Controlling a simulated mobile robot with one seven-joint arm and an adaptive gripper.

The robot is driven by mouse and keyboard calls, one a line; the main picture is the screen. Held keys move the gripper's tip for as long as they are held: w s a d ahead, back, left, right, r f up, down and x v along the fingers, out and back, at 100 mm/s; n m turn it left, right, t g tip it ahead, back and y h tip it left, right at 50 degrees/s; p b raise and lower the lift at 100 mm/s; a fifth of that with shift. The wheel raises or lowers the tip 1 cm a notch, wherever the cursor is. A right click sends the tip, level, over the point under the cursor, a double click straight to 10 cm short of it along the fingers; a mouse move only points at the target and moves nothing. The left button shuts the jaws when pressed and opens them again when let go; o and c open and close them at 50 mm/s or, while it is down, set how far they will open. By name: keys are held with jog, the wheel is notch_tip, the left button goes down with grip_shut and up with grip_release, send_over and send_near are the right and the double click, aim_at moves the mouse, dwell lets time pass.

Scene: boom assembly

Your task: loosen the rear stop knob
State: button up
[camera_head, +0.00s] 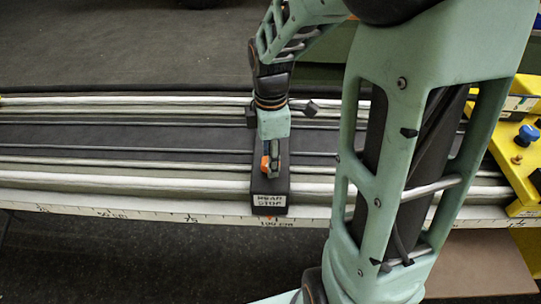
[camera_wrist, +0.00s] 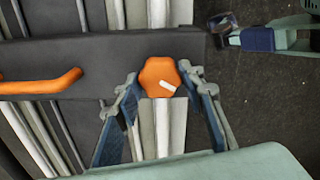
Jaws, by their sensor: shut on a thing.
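The rear stop (camera_head: 270,188) is a dark bar lying across the pale rails, with a white label on its near end. Its dark body also shows in the wrist view (camera_wrist: 95,60). The stop knob (camera_wrist: 160,77) is orange and lobed, with a white mark pointing to the lower right. My gripper (camera_wrist: 159,76) is shut on the knob, with one blue-padded finger on either side. In the head view my gripper (camera_head: 271,160) reaches down onto the stop from above. A bit of orange shows beside it there; I cannot tell which part it is.
An orange handle (camera_wrist: 45,85) is on the same bar, left of the knob in the wrist view. A scale (camera_head: 150,216) runs along the near edge. A yellow bracket (camera_head: 520,170) with a blue knob (camera_head: 526,135) stands at the right. My arm hides the rails in between.

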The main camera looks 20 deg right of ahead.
jog(key=shift+n, duration=0.6)
jog(key=o, duration=1.2)
jog(key=shift+c, duration=0.2)
notch_tip(320, 180, up, 12)
